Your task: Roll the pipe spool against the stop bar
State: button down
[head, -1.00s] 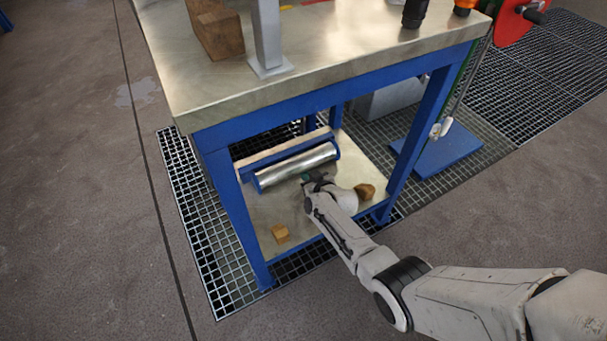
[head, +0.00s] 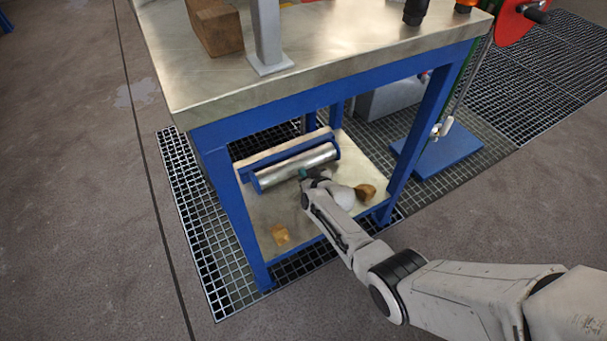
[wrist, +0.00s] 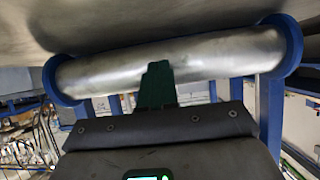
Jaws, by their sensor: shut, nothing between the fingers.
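The pipe spool (head: 297,166) is a silver cylinder with blue end flanges. It lies on its side on the lower shelf of the blue-framed bench. In the wrist view the spool (wrist: 200,60) spans the picture between its two flanges. The stop bar (head: 284,147), blue with a pale top, runs just behind it; I cannot tell whether they touch. My gripper (head: 304,174) is at the spool's near side, close to its middle. Its green fingers (wrist: 157,86) are shut and empty, overlapping the cylinder in the wrist view; contact is unclear.
Blue bench legs (head: 420,130) and the metal benchtop (head: 330,60) close in the space. Floor grating (head: 200,235) surrounds the bench.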

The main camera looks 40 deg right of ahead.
jog(key=shift+s, duration=0.15)
jog(key=shift+s+a+p, duration=0.2)
jog(key=shift+s+a, duration=0.1)
jog(key=shift+s, duration=0.8)
jog(key=shift+s+a+p, duration=0.25)
jog(key=shift+s+a, duration=0.1)
jog(key=shift+s, duration=0.7)
jog(key=shift+s+a+p, duration=0.2)
jog(key=shift+s+a, duration=0.1)
jog(key=shift+s, duration=0.8)
jog(key=p+v, duration=0.3)
jog(key=v, duration=0.7)
jog(key=shift+s+r+p, duration=0.2)
jog(key=shift+s+p, duration=0.1)
jog(key=shift+s, duration=0.05)
jog(key=shift+a, duration=0.15)
